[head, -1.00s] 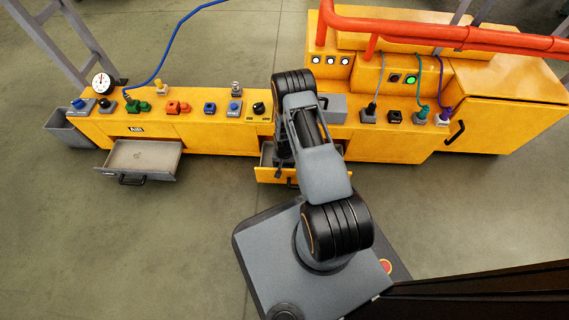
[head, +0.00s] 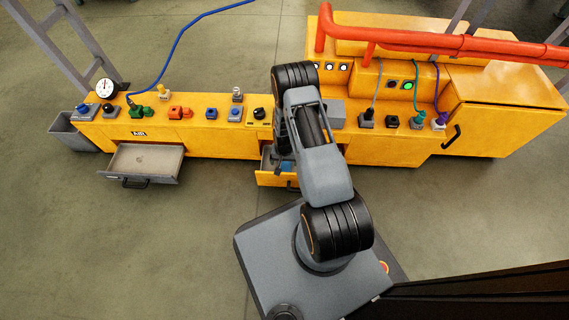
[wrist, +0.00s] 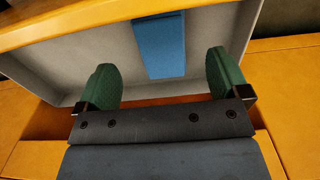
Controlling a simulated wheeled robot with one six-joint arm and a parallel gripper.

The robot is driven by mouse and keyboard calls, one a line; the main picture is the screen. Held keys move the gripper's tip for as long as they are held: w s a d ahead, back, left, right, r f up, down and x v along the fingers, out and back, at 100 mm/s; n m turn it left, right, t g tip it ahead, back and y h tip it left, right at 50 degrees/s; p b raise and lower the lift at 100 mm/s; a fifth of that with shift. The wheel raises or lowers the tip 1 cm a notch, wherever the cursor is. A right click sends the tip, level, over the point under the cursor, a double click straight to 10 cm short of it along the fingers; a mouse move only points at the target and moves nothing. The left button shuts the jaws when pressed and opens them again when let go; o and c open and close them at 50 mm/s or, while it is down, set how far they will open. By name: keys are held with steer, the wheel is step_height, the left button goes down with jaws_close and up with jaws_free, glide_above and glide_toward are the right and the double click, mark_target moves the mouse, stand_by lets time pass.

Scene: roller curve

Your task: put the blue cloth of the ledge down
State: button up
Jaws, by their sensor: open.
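The blue cloth (wrist: 160,45) lies in an open grey-lined drawer (wrist: 70,60) in the wrist view, as a flat narrow strip. A bit of the blue cloth (head: 287,167) also shows in the head view, in the open drawer (head: 268,180) under the yellow bench. My gripper (wrist: 164,82) is open, with its green finger pads apart and nothing between them. The cloth's near end appears between and beyond the pads; I cannot tell the height between them. My arm hides much of this drawer in the head view.
Another open drawer (head: 145,160) sticks out at the left. The yellow bench top (head: 190,125) carries several knobs, buttons and a gauge (head: 106,88). A grey box (head: 333,113) sits behind my arm. Red pipes (head: 440,42) run over the right end.

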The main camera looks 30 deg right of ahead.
step_height(320, 180, up, 6)
steer(key=p, duration=0.2)
step_height(320, 180, up, 14)
steer(key=r+n, duration=0.1)
glide_above(284, 168)
steer(key=w+a, duration=0.2)
step_height(284, 168, up, 9)
steer(key=s+a+n+t, duration=0.1)
steer(key=s+a+n, duration=0.1)
steer(key=s+a+r+n+t, duration=0.1)
steer(key=s+a+r, duration=0.3)
steer(key=s+r, duration=1)
steer(key=shift+s+a+r+n+t, duration=0.2)
steer(key=shift+s+r+n+t, duration=0.15)
steer(key=shift+r+n, duration=0.55)
